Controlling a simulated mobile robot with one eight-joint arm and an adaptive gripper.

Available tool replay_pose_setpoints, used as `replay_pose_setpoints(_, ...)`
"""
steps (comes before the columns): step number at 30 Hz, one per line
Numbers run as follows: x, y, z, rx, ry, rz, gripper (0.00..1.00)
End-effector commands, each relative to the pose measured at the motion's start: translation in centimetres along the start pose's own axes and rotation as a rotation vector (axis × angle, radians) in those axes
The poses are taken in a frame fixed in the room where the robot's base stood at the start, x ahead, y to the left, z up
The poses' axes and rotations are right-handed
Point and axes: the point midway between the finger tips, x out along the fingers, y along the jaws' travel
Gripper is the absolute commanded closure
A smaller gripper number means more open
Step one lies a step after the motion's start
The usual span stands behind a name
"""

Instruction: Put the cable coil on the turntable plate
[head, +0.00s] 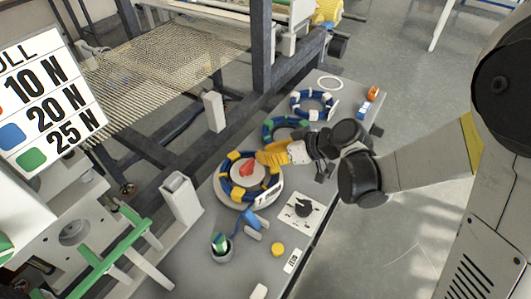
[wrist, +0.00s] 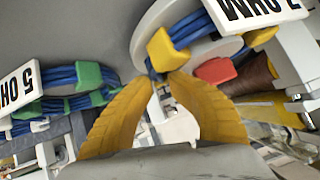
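The cable coil (head: 236,190), blue with yellow ties and a white tag, lies flat around the red centre piece (head: 247,169) of the white turntable plate (head: 233,201). I cannot tell whether it rests fully on the plate. In the wrist view the coil (wrist: 190,27) is at the top, with the plate's white rim (wrist: 146,30) beside it and the red piece (wrist: 215,70) to the right. My gripper (head: 262,158) has yellow fingers. In the wrist view its fingertips (wrist: 158,74) come together on the blue cable just below a yellow tie.
A green-tied coil (head: 270,131) and a white-tied coil (head: 296,103) lie farther back on the bench. A white post (head: 181,199) stands left.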

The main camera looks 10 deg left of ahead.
Motion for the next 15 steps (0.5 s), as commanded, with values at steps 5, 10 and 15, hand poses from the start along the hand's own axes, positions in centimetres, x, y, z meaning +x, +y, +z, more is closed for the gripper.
replay_pose_setpoints(5,0.19,-0.26,0.52,-0.007,-0.013,-0.006,0.67)
replay_pose_setpoints(10,0.2,-0.29,0.52,-0.007,-0.013,-0.006,0.67)
replay_pose_setpoints(15,0.21,-0.29,0.49,-0.007,-0.013,-0.006,0.67)
